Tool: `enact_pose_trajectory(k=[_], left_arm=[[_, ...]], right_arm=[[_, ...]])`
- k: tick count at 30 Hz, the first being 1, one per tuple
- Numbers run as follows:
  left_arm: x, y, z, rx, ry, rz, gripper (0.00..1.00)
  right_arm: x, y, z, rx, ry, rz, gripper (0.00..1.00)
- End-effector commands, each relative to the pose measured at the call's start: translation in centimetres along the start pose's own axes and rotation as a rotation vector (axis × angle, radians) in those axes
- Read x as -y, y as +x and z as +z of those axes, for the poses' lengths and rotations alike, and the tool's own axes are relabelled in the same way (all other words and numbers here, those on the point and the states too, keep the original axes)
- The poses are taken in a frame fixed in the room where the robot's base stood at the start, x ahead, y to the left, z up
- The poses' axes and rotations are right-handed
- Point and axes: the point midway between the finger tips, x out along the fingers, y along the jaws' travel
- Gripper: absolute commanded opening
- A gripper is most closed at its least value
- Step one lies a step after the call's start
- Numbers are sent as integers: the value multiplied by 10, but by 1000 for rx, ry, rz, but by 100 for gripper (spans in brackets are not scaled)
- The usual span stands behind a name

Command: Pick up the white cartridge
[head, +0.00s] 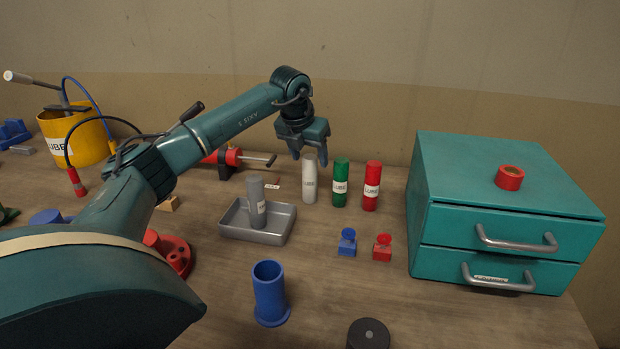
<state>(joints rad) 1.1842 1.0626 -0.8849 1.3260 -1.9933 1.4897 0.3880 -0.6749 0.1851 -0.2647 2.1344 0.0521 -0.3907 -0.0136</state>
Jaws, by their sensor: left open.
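The white cartridge (310,184) stands upright on the table near the back wall, at the left end of a row with a green cartridge (340,184) and a red cartridge (371,187). My left gripper (310,158) is open and points down at the top of the white cartridge. Its fingers overlap the cartridge's top edge in the head view. I cannot tell whether they touch it or are around it. My right gripper is not in view.
A grey tray (232,231) holds a grey cartridge (257,203). A blue cup (269,293) stands in front. Small blue (347,243) and red (382,248) pieces sit before the row. A teal drawer cabinet (500,210) stands right. A yellow bucket (85,142) is far left.

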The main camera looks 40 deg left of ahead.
Motion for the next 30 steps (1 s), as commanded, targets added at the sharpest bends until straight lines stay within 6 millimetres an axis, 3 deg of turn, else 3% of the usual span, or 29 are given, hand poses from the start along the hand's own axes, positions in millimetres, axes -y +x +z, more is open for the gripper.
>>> enact_pose_trajectory(k=[9, 30], left_arm=[[0, 5, 0, 2, 1, 0, 56], [0, 4, 0, 1, 1, 0, 0]], right_arm=[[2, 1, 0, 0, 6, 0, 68], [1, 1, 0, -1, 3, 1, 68]])
